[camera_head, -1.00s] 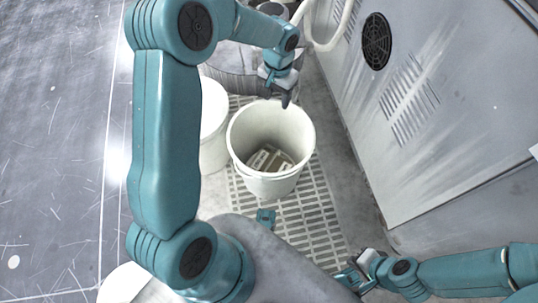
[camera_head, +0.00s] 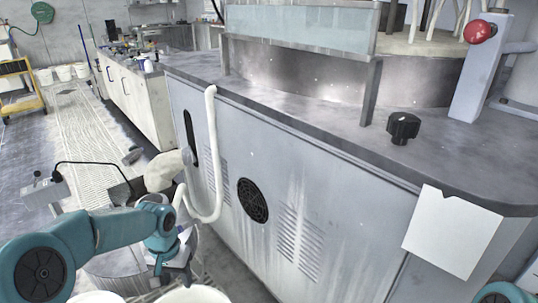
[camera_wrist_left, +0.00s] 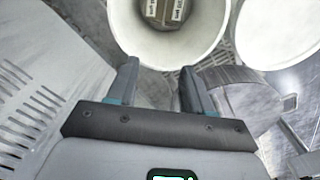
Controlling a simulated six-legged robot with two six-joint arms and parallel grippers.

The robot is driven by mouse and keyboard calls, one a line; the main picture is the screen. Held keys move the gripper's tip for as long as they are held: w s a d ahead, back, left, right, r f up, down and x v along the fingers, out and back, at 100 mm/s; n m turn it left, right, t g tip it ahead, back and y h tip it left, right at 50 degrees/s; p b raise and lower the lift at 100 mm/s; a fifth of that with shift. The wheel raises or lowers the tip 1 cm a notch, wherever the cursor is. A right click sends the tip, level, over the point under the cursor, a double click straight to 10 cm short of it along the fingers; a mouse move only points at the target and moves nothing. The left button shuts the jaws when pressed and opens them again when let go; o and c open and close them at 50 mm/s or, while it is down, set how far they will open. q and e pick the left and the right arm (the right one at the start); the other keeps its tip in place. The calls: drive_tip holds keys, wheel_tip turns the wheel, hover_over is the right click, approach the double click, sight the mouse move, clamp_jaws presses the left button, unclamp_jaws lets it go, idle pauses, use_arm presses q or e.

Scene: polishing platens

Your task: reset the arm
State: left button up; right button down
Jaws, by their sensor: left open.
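My left gripper (camera_head: 172,272) hangs down at the lower left of the head view, above the white bucket (camera_head: 193,295), whose rim shows at the bottom edge. In the left wrist view my left gripper (camera_wrist_left: 158,78) has its two fingers apart with nothing between them. Beyond the fingertips is the open mouth of the bucket (camera_wrist_left: 205,30), with small labelled boxes (camera_wrist_left: 165,10) at its bottom. Only a teal piece of my right arm shows at the lower right of the head view; its gripper is out of view.
A grey machine cabinet (camera_head: 330,235) with a vent and a pale hose (camera_head: 212,150) stands close on the right. A black knob (camera_head: 403,127) and a red knob (camera_head: 480,31) are on top. A second white bucket (camera_wrist_left: 280,35) stands beside the first. A yellow cart (camera_head: 22,85) is far left.

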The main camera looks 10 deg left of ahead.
use_arm(q)
drive_tip(key=s+d+f+h, duration=0.2)
drive_tip(key=s+d+f, duration=0.3)
drive_tip(key=d+f, duration=0.25)
drive_tip(key=s+d+f+h, duration=0.1)
drive_tip(key=s+d+f, duration=0.3)
drive_tip(key=d+f, duration=0.3)
drive_tip(key=s+d+f+n, duration=0.1)
drive_tip(key=s+d+f, duration=0.15)
drive_tip(key=s, duration=0.35)
drive_tip(key=s+d+f, duration=0.1)
drive_tip(key=s+f, duration=0.3)
drive_tip(key=s, duration=0.3)
wheel_tip(320, 180, up, 26)
drive_tip(key=w+p, duration=0.1)
drive_tip(key=p, duration=2.4)
drive_tip(key=shift+d+f+h, duration=0.15)
drive_tip(key=shift+h, duration=0.25)
drive_tip(key=shift+f, duration=0.1)
